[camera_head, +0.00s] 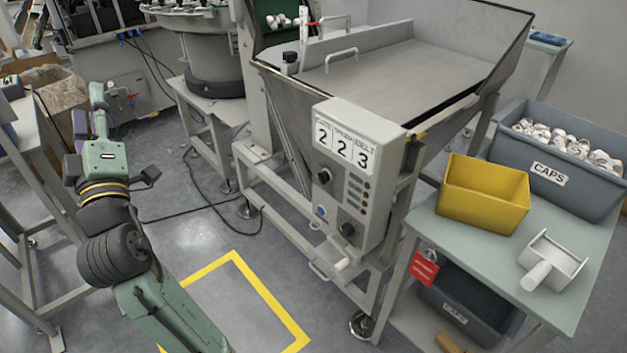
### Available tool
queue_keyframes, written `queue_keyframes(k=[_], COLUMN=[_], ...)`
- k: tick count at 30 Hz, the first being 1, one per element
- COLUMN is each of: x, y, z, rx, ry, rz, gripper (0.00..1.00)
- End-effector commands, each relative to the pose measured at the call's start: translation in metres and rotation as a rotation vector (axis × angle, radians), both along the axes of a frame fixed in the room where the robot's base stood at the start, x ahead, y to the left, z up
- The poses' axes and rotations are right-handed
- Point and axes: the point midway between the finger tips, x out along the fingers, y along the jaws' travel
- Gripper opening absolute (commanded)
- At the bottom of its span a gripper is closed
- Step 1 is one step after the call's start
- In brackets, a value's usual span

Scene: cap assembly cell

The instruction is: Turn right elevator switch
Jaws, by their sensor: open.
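A grey control box (352,180) stands on the machine frame in the middle of the view. It shows the digits 2, 2 and 3 on white label plates. A black rotary knob (324,175) sits at its upper left. A second black knob (347,230) sits lower down, with a blue button (320,211) to its left. The small labels are too fine to read, so I cannot tell which knob is the elevator switch. My gripper (92,115) is at the far left, well away from the box. It is open and appears empty, though its fingers are partly hidden.
A large metal hopper (400,75) stands behind the box. At right, a table (480,262) bears a yellow bin (485,190), a grey bin of caps (555,195) and a white scoop (552,264). Yellow tape (270,297) marks clear floor between my arm and the box.

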Motion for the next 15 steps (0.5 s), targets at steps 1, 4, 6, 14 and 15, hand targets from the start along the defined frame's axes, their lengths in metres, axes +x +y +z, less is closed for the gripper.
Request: queue_keyframes(k=[1,4,6,14,15], x=[0.039,0.094,0.111,0.092,0.089], y=[-0.017,-0.077,-0.128,-0.251,-0.258], z=[-0.044,-0.125,-0.173,-0.251,-0.254], rx=[-0.168,-0.530,-0.778,-1.339,-1.371], ry=[0.052,0.167,0.261,0.547,0.568], rz=[-0.196,-0.580,-0.819,-1.323,-1.353], gripper=[0.46,0.46,0.46,0.46,0.46])
